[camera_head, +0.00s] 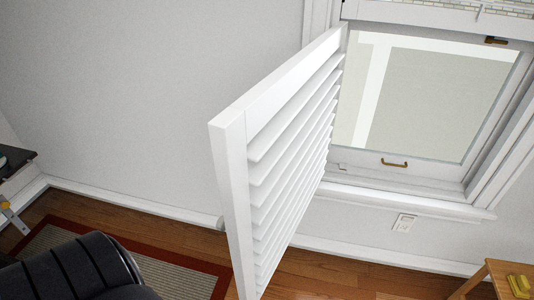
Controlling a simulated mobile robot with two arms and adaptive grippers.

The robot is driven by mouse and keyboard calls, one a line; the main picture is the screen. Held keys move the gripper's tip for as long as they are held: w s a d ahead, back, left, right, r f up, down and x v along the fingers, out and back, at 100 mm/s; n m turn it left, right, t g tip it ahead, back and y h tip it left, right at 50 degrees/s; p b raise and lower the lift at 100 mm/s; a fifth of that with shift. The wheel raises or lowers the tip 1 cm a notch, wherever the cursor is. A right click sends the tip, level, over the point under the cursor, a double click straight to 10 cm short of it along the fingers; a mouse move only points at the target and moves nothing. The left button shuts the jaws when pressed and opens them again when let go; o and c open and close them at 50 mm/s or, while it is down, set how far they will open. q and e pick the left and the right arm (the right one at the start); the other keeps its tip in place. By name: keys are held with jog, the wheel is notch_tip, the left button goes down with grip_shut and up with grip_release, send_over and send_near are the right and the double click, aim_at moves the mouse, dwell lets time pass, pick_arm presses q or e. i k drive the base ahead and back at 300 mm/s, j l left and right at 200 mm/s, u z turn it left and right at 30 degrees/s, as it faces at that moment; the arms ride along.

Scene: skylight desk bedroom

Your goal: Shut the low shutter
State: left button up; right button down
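The low shutter (236,165) is a white louvered panel in the middle of the head view. It is swung open, hinged at the left side of the window frame and sticking out into the room toward me. Its free edge is nearest to me, and its lower end runs out of the bottom of the picture. The window (425,100) behind it is uncovered, with a small brass handle (395,163) on its lower rail. Neither of my grippers shows in this view.
A black padded chair (75,268) stands at the lower left on a red-bordered rug (185,278). A wooden table (510,272) with a yellow object (519,286) is at the lower right. A wall outlet (404,223) is below the sill. Wooden floor (320,275) lies bare between.

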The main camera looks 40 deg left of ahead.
aim_at(269, 146)
jog(key=j+z, duration=0.15)
jog(key=j, duration=1.95)
